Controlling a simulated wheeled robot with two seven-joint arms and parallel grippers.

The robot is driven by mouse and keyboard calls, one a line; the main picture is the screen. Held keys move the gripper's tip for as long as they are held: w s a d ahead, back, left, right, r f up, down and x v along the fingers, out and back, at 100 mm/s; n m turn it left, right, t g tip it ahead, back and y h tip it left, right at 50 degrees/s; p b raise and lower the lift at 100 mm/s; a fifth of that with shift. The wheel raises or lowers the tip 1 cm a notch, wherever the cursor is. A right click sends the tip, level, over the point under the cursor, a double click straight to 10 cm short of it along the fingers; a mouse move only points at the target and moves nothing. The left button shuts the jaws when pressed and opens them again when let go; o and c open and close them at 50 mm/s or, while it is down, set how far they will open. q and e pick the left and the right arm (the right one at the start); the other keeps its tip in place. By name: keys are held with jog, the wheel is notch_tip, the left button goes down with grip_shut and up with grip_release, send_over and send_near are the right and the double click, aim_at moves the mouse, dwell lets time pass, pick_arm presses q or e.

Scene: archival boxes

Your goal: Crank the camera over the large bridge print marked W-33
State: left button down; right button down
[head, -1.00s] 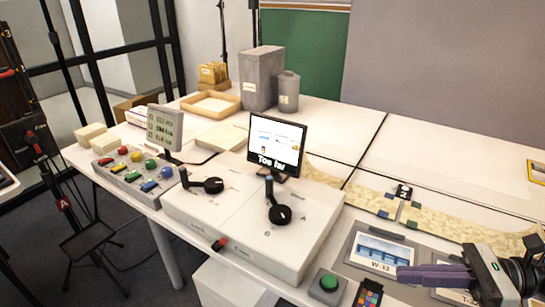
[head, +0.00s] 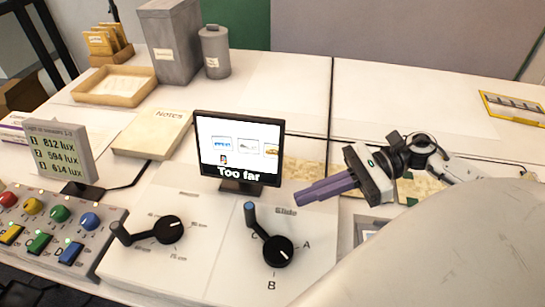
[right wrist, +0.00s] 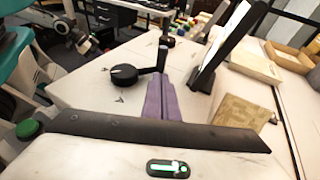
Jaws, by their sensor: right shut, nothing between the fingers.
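The Glide crank (head: 278,250), a black knob and arm with an upright blue-topped handle, stands on a white box among the letters A, B and C. My right gripper (head: 298,197) has its purple fingers closed and empty, above and right of this crank and right of the monitor. In the right wrist view the fingers (right wrist: 163,82) point toward a crank handle (right wrist: 163,52); whether they touch it I cannot tell. The monitor (head: 239,146) shows small pictures and "Too far". My arm hides the W-33 print.
A second black crank (head: 168,230) stands left of the Glide crank. A lux display (head: 60,152), a panel of coloured buttons (head: 55,232) and a Notes box (head: 153,132) lie further left.

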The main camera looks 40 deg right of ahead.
jog(key=x, duration=0.4)
jog(key=r+p+x, duration=0.1)
jog(key=x, duration=0.1)
jog(key=shift+w+a, duration=0.15)
jog(key=shift+w, duration=0.05)
jog(key=shift+w+a+f, duration=0.1)
jog(key=shift+w+a, duration=0.2)
jog(key=shift+a, duration=0.3)
pick_arm(q)
jog(key=shift+w+a+r, duration=0.25)
jog(key=shift+w+r, duration=0.35)
jog(key=shift+r, duration=0.2)
